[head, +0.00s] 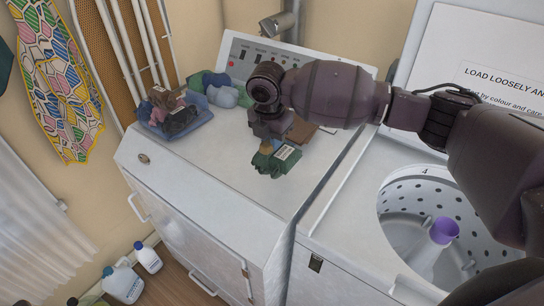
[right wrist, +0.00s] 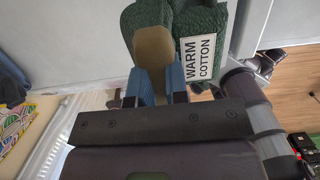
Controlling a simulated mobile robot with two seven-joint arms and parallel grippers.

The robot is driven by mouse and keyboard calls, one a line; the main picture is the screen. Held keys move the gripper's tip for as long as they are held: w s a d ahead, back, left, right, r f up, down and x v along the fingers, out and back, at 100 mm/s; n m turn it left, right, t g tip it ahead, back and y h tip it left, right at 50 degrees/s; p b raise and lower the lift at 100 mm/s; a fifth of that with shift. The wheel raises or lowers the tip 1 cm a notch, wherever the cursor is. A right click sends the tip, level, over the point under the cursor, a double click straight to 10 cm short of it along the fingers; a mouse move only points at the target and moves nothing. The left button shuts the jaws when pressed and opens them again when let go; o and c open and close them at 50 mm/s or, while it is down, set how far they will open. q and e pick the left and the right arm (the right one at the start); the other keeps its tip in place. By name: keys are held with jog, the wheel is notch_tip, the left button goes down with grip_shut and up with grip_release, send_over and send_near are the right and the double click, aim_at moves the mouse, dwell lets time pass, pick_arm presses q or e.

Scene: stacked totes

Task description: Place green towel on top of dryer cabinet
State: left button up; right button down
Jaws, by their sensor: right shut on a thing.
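The green towel (head: 265,162) is a small dark green folded bundle with a white tag. In the right wrist view the towel (right wrist: 203,22) fills the top and its tag reads "WARM COTTON". My right gripper (head: 268,146) is shut on the towel and points down over the white top of the dryer cabinet (head: 215,165). I cannot tell whether the towel touches that top. The right gripper's fingers (right wrist: 155,70) are against the towel in the right wrist view. My left gripper is not in view.
A blue tray (head: 187,122) with dark and reddish cloth sits at the cabinet's back left. Blue and green bundles (head: 222,90) lie beside it, before the control panel. An open washer drum (head: 405,225) with a purple-topped agitator is at right. Bottles (head: 122,283) stand on the floor.

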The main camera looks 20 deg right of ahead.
aim_at(272, 156)
notch_tip(272, 156, down, 6)
jog(key=shift+f, duration=0.1)
dwell(0.4)
jog(key=c, duration=1.1)
grip_release()
jog(key=shift+f, duration=0.1)
jog(key=shift+r, duration=0.3)
jog(key=r, duration=0.7)
jog(key=a+r, duration=0.1)
jog(key=r, duration=0.2)
jog(key=shift+s+r, duration=0.25)
jog(key=shift+s, duration=0.1)
jog(key=shift+s+r, duration=0.1)
jog(key=shift+r, duration=0.5)
